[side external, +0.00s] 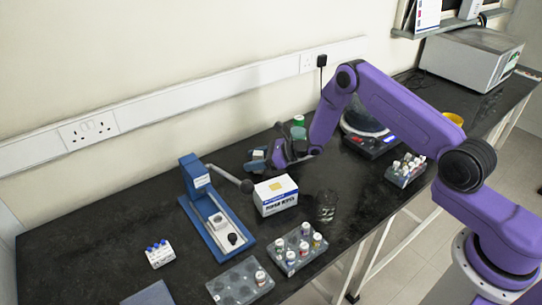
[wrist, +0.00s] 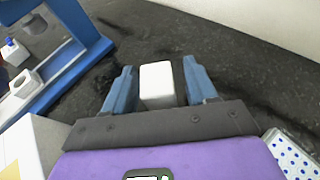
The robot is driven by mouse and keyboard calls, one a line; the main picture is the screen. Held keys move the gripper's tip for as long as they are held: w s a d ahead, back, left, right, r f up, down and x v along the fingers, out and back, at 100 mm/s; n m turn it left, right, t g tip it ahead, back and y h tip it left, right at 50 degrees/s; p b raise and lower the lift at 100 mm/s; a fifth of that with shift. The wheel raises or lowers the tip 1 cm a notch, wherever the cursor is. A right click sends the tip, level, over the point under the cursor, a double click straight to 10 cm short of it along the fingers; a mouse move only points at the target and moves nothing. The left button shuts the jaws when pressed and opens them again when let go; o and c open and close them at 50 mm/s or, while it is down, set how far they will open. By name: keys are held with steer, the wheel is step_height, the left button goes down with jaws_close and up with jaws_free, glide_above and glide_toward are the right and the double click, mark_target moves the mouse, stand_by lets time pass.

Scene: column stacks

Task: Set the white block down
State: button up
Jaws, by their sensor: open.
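The white block (wrist: 157,84) stands between the two blue fingers of my gripper (wrist: 160,72) in the wrist view. The fingers are open, with a narrow gap on each side of the block. In the side view my gripper (side external: 257,159) is low over the black bench, behind the white box, and the block (side external: 258,153) shows as a small pale patch at the fingers. The block's underside is hidden, so its contact with the bench cannot be seen clearly.
A blue press (side external: 208,205) with a lever stands left of my gripper. A white box (side external: 275,196) is in front of it, and a glass beaker (side external: 326,206) is nearby. Vial racks (side external: 298,249) line the front. A green-capped bottle (side external: 298,122) is behind. Bare bench lies beyond the fingers.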

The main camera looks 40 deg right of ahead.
steer(key=v, duration=1.1)
steer(key=shift+s+d, duration=0.25)
